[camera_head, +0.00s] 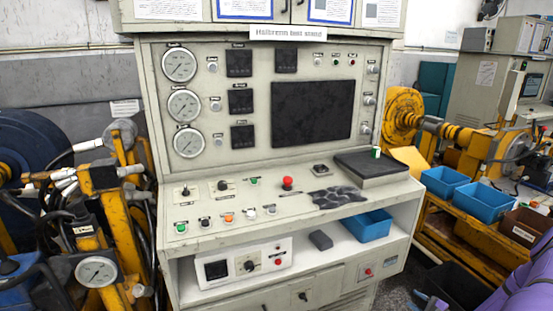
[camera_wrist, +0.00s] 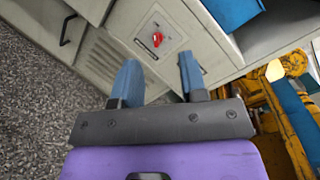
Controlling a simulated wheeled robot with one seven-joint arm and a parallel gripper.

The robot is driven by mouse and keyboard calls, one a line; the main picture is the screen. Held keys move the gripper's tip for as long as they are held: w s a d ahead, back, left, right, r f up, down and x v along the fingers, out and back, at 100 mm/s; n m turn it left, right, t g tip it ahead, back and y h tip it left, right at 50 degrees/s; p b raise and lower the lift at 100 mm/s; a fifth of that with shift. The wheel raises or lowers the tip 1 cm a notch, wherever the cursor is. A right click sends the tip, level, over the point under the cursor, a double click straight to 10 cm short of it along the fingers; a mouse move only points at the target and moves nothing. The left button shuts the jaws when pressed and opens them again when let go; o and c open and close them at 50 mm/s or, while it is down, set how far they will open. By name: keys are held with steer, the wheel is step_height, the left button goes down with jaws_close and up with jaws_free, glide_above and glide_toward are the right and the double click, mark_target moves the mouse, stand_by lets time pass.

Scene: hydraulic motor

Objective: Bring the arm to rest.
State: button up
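My gripper (camera_wrist: 159,72) shows in the wrist view with its two blue fingers well apart and nothing between them. It is in front of the lower cabinet front of the test stand. A red knob (camera_wrist: 157,40) on a pale plate shows beyond the fingertips, and I see no contact with it. In the head view part of my purple arm (camera_head: 528,277) shows at the lower right corner. The gripper's fingers cannot be made out clearly there.
The grey test stand (camera_head: 240,172) with gauges and buttons fills the middle. A blue bin (camera_head: 368,226) sits on its shelf. Yellow machinery (camera_head: 405,112) and blue bins (camera_head: 485,203) stand at right, close to my arm. Speckled open floor (camera_wrist: 40,105) lies at left in the wrist view.

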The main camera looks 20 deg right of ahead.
steer(key=w+a+r+n+g+y, duration=0.2)
steer(key=w+a+r+n+g, duration=0.15)
steer(key=r, duration=0.65)
steer(key=w+a+r+n+g+y, duration=0.1)
steer(key=w+a+r+n+g, duration=0.25)
steer(key=r, duration=0.75)
steer(key=w+a+r+n+g+y, duration=0.2)
steer(key=a+r+n+g, duration=0.25)
steer(key=r, duration=0.55)
steer(key=s+a+r+n+g+h, duration=0.2)
steer(key=a+r, duration=0.5)
steer(key=r, duration=0.2)
steer(key=s+a+r+n+g+h, duration=0.2)
steer(key=s+a+r+n, duration=0.1)
steer(key=a+r, duration=0.5)
steer(key=s+a+r+n+t+h, duration=0.2)
steer(key=s+a+r, duration=0.3)
steer(key=s, duration=0.6)
steer(key=s+a+r+n+t+h, duration=0.2)
steer(key=s+a+r+h, duration=0.3)
steer(key=s+r, duration=0.5)
steer(key=shift+s+n, duration=0.55)
steer(key=shift+s, duration=0.4)
steer(key=shift+r, duration=0.1)
steer(key=shift+c, duration=0.2)
